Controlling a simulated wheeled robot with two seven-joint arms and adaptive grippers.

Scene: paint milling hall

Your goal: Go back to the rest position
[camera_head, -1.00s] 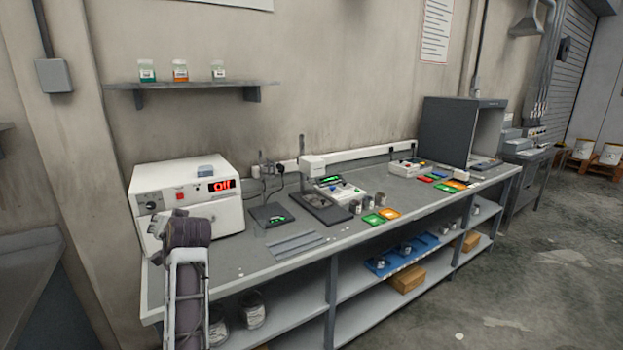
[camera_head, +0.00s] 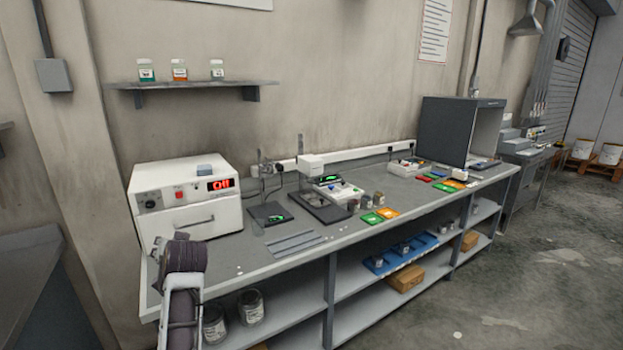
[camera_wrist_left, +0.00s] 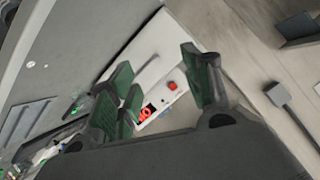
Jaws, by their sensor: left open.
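My left arm (camera_head: 184,285) rises from the bottom left in the head view, in front of the left end of the bench. Its dark wrist end covers the bench's left corner; the fingers are hard to make out there. In the left wrist view my left gripper (camera_wrist_left: 157,62) is open, with green-padded fingers apart and nothing between them. My right gripper is not in view.
The grey bench (camera_head: 255,256) holds a small dark scale (camera_head: 268,214), metal strips (camera_head: 295,243), cups, coloured cards and a dark booth (camera_head: 446,130). A wall shelf (camera_head: 195,85) carries 3 jars. The lower shelf holds cans and a blue tray (camera_head: 378,268). The floor at right is open.

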